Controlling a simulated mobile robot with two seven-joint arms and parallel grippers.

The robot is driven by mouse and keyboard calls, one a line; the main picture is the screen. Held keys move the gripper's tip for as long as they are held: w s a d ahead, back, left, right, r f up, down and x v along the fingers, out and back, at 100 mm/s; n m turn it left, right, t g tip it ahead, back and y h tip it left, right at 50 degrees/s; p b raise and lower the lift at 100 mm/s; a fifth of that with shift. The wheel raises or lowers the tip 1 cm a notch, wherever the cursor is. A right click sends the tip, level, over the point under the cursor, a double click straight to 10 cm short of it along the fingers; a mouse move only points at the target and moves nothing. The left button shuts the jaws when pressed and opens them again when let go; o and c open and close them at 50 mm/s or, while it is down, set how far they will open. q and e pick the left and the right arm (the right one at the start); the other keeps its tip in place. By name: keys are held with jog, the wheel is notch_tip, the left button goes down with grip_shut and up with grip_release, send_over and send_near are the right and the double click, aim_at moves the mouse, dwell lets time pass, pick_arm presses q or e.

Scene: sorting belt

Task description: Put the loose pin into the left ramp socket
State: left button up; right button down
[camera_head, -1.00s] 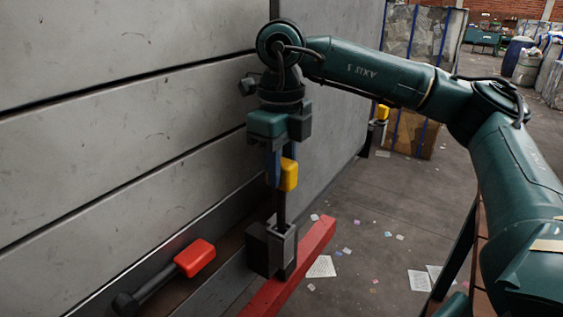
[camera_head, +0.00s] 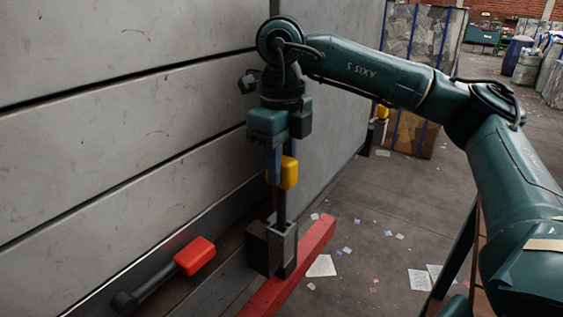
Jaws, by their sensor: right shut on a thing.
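My right gripper (camera_head: 279,178) points down and is shut on the loose pin, at its yellow head (camera_head: 289,173). The pin stands upright and its dark shaft (camera_head: 280,207) runs down to the dark grey socket block (camera_head: 283,244). The shaft's lower end is hidden at the block, so I cannot tell how deep it sits. The block is beside a red beam (camera_head: 305,262). My left gripper is not in view.
A red-headed dark bar (camera_head: 194,256) lies in the trough at lower left. A grey panelled wall (camera_head: 110,130) rises close on the left. Another yellow-headed pin (camera_head: 382,112) stands farther back. The floor at right has scattered paper.

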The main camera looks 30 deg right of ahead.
jog(key=shift+f, duration=0.2)
jog(key=shift+f+b, duration=0.5)
jog(key=shift+b, duration=0.1)
jog(key=shift+f+b, duration=0.65)
jog(key=shift+f, duration=0.2)
jog(key=shift+f+b, duration=0.4)
jog(key=shift+f, duration=0.1)
jog(key=shift+f+b, duration=0.55)
jog(key=shift+f, duration=0.1)
jog(key=shift+f+b, duration=0.8)
jog(key=shift+f, duration=0.2)
jog(key=shift+f+b, duration=0.4)
jog(key=shift+f, duration=0.1)
jog(key=c, duration=1.3)
grip_release()
jog(key=shift+c, duration=0.2)
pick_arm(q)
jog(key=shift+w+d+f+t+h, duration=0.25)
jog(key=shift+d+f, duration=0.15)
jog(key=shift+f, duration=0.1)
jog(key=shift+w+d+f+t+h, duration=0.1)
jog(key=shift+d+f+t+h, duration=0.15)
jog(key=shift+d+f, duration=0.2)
pick_arm(e)
jog(key=o, duration=0.3)
